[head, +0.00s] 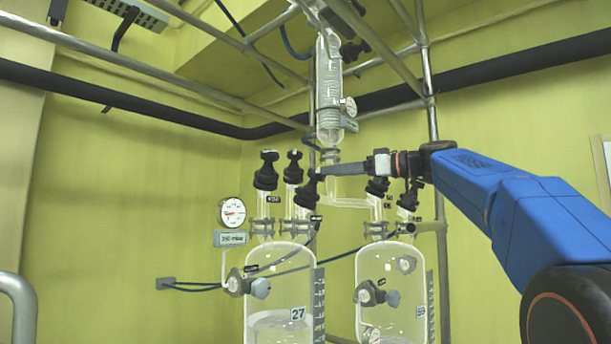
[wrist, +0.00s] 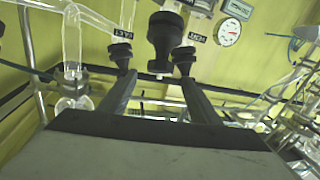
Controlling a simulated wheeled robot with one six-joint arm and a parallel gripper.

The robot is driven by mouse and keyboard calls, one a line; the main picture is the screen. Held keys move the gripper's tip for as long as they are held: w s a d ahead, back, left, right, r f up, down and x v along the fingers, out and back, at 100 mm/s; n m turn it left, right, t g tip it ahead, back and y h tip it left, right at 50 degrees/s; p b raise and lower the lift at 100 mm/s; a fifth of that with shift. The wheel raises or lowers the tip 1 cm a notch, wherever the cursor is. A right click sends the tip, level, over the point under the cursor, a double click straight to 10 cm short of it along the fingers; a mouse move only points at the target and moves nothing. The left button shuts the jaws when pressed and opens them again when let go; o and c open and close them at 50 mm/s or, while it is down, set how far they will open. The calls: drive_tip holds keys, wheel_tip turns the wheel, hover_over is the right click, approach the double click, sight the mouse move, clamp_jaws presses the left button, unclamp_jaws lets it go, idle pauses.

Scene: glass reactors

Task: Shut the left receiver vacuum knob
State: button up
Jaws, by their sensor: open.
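The left receiver (head: 281,300) is a clear vessel marked 27, partly filled with pale liquid. Several black knobs stand on its top: a left one (head: 265,171), a middle one (head: 293,168) and a tilted front one (head: 308,190). In the wrist view my gripper (wrist: 157,76) is open and empty. A large black knob (wrist: 165,38) shows between and beyond its fingers, with smaller knobs either side.
The right receiver (head: 391,290), marked 59, has its own black knobs (head: 377,187). A glass condenser (head: 329,90) hangs above. A round gauge (head: 232,212) with a display (head: 230,239) stands left. Metal frame poles (head: 428,70) and a pipe (head: 150,117) cross behind.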

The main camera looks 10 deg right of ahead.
drive_tip(key=x, duration=1)
drive_tip(key=shift+w+a, duration=0.1)
drive_tip(key=shift+a, duration=0.05)
drive_tip(key=c, duration=1.1)
